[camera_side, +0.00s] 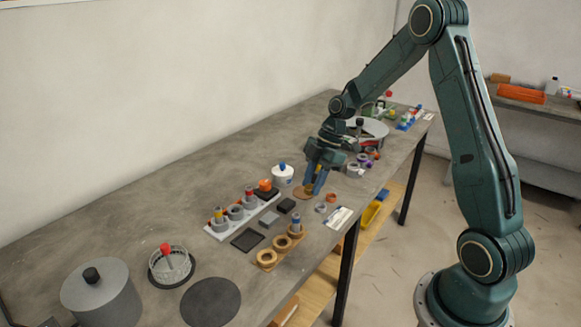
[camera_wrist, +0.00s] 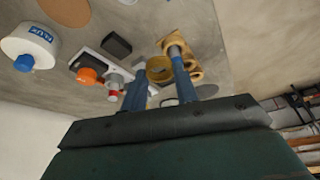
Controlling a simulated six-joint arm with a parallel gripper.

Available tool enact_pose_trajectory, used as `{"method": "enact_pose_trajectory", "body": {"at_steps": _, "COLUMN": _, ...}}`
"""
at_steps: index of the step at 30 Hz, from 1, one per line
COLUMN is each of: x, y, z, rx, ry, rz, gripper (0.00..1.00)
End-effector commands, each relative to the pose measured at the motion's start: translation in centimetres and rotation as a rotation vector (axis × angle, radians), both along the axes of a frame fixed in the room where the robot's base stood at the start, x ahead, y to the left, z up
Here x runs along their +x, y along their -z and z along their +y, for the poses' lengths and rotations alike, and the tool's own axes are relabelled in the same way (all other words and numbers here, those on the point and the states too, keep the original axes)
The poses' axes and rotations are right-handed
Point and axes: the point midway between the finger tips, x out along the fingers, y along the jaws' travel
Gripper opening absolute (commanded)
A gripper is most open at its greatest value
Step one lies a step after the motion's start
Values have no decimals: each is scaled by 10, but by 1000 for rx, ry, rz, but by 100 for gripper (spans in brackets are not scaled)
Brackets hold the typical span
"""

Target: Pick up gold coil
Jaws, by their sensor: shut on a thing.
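My gripper (camera_side: 314,184) has two blue fingers and hangs low over the table, at a brown round disc (camera_side: 301,193). It is shut on a gold coil (camera_wrist: 160,70), which shows between the fingertips (camera_wrist: 160,68) in the wrist view; in the side view the fingers mostly hide it. Whether the coil touches the disc or table cannot be told. Other gold coils (camera_side: 267,258) sit on a wooden holder (camera_side: 280,250) closer to the side camera.
A white jar with a blue knob (camera_side: 283,174) stands left of my gripper. A white rack (camera_side: 222,233) with grey parts, dark blocks (camera_side: 286,205) and a black tray (camera_side: 248,240) lie nearby. A large grey pot (camera_side: 100,295) stands at the front left.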

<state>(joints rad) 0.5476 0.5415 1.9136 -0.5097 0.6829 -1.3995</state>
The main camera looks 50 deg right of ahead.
Motion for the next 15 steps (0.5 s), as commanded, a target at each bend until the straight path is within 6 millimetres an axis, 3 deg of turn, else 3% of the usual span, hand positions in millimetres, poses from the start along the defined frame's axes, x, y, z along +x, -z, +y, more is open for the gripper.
{"method": "enact_pose_trajectory", "body": {"at_steps": 6, "x": 0, "y": -48, "z": -1, "rx": -3, "ry": -1, "rz": -5, "gripper": 7}}
{"method": "enact_pose_trajectory", "body": {"at_steps": 15, "x": 0, "y": -89, "z": -1, "rx": 0, "ry": 1, "rz": 0, "gripper": 7}}
